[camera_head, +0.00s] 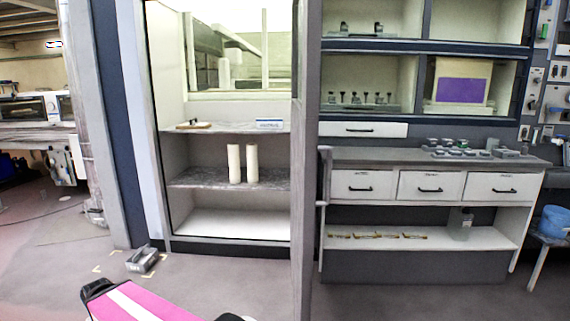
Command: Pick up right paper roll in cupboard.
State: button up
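Two white paper rolls stand upright side by side on the middle shelf (200,179) of the open cupboard (167,200). The right paper roll (252,163) is a plain cylinder. A pink and white part of my arm shows at the bottom, well below and in front of the cupboard. My gripper does not show.
The shelf above holds a small brown item (194,125) and a white box (269,125). A grey post (303,160) borders the cupboard's right side. A grey metal object (142,260) lies on the floor in front. A drawer bench (395,158) stands right. The floor before the cupboard looks mostly clear.

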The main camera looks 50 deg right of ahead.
aim_at(252, 148)
jog(key=i+l+z, duration=0.15)
jog(key=z, duration=0.3)
jog(key=i+z, duration=0.45)
jog(key=i+j+z, duration=0.1)
jog(key=i+z, duration=0.15)
jog(key=z, duration=0.15)
jog(key=i+j+z, duration=0.15)
jog(key=z, duration=0.3)
jog(key=i+j+z, duration=0.25)
jog(key=i, duration=0.2)
